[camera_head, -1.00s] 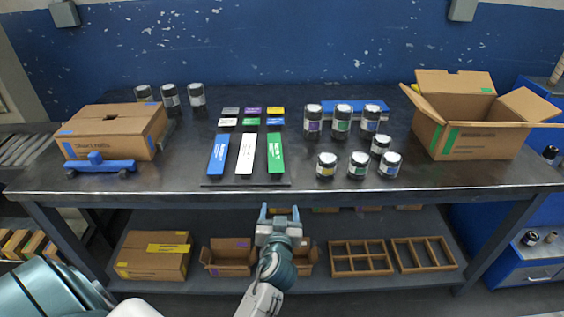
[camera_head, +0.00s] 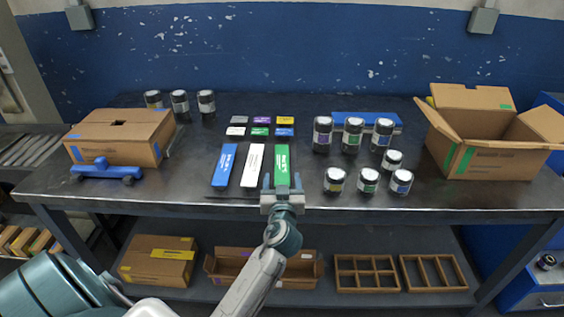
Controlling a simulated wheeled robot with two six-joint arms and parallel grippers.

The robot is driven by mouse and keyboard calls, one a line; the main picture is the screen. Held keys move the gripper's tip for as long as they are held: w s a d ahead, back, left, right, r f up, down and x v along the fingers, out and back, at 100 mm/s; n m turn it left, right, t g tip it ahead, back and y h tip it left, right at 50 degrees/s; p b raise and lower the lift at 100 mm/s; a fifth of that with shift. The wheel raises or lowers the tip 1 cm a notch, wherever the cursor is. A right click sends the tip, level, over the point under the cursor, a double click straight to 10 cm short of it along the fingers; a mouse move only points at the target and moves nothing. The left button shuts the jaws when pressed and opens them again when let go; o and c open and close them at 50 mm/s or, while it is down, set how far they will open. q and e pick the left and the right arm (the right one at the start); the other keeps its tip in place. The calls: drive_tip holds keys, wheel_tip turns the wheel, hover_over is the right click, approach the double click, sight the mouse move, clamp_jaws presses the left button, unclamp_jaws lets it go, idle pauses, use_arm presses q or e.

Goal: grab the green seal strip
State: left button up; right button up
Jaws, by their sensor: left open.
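The green seal strip (camera_head: 282,161) lies on the dark table, the rightmost of three long strips. A white strip (camera_head: 253,165) and a blue strip (camera_head: 225,165) lie to its left. My left gripper (camera_head: 282,182) is open, with its fingertips at the near end of the green strip. One finger shows on each side of the strip's near end, which the gripper partly hides. I cannot tell whether the fingers touch it. My right gripper is not in view.
Small coloured tiles (camera_head: 260,131) lie behind the strips. Several dark jars (camera_head: 352,134) stand to the right.

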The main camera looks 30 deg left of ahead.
use_arm(q)
drive_tip(key=shift+x, duration=1.35)
drive_tip(key=c, duration=1)
drive_tip(key=shift+c, duration=0.2)
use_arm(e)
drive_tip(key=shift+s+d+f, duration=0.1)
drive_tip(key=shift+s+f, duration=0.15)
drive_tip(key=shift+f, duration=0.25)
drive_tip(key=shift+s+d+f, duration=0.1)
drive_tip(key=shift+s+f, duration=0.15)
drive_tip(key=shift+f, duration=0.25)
